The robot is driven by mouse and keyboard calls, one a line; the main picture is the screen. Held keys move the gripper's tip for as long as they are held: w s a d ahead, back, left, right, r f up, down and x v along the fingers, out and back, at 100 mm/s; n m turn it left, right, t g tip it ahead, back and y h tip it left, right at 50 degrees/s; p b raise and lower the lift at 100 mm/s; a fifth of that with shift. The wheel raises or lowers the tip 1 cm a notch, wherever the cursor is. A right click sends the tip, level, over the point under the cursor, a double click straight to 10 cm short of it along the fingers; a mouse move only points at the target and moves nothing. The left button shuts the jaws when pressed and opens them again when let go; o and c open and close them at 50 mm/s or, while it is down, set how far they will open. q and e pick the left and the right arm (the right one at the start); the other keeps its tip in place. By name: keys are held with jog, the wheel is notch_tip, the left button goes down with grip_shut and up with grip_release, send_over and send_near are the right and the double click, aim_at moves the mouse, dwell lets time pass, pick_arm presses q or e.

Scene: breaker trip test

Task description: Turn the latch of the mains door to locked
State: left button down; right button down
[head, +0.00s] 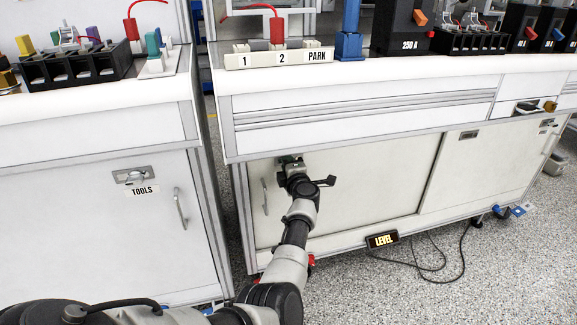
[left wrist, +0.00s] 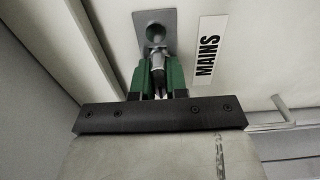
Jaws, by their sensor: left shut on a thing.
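The mains door (head: 370,185) is a pale panel in the front of the right bench, closed as far as I can see. Its latch (left wrist: 157,60) shows in the left wrist view as a metal lever on a grey plate (left wrist: 154,20), beside the black-on-white MAINS label (left wrist: 208,55). My left gripper (head: 290,160) is at the door's upper left in the head view and hides the latch there. In the left wrist view its green fingers (left wrist: 158,78) are shut on the lever. My right gripper is in neither view.
A vertical handle (head: 265,197) stands out from the door left of my gripper. The TOOLS door (head: 150,230) with its own latch (head: 133,177) is on the left bench.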

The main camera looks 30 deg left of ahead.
pick_arm(q)
jog(key=shift+f, duration=0.15)
jog(key=c, duration=1.1)
grip_release()
jog(key=shift+c, duration=0.2)
jog(key=shift+d, duration=0.1)
